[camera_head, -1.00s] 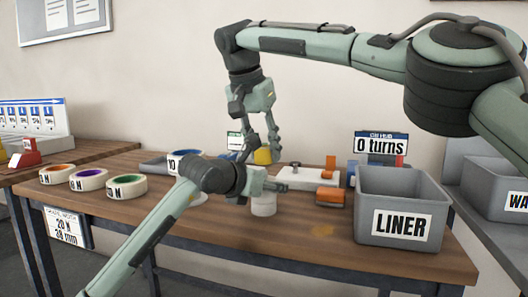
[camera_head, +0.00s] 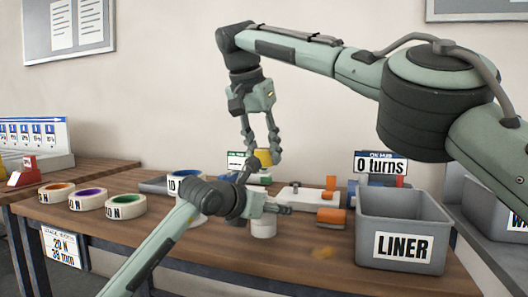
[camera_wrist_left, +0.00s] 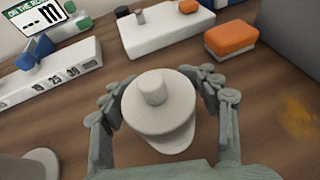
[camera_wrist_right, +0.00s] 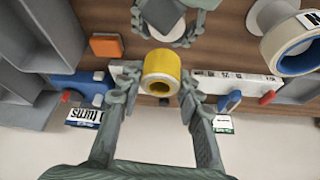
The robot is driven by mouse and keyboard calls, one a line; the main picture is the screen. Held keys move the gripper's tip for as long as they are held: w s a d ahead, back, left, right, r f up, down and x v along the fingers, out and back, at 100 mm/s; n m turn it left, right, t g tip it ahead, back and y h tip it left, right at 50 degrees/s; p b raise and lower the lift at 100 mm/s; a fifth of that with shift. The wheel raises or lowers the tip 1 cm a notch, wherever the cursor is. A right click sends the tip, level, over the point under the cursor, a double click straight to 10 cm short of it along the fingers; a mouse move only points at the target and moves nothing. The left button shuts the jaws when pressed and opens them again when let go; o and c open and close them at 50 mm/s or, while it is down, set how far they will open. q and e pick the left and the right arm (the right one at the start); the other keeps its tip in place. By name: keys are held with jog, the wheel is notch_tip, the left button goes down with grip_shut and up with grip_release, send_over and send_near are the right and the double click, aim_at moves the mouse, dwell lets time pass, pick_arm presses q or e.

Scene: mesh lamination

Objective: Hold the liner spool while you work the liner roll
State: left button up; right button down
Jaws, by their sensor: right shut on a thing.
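The white spool (camera_head: 263,228) stands upright on the wooden bench; in the left wrist view it is a round disc with a central hub (camera_wrist_left: 158,112). My left gripper (camera_head: 282,208) has its fingers spread on both sides of it, with no clear grip. My right gripper (camera_head: 262,152) points down behind it and is shut on a yellow roll (camera_head: 264,158). In the right wrist view the yellow roll (camera_wrist_right: 161,76) sits between the fingertips, its hollow core visible. Its underside is hidden in the head view.
A grey LINER bin (camera_head: 403,213) stands at the right, near an orange block (camera_head: 331,216) and a white base (camera_head: 300,194). A "0 turns" sign (camera_head: 381,166) stands behind. Several tape rolls (camera_head: 88,199) lie at the left.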

pick_arm(q)
jog(key=shift+o, duration=0.8)
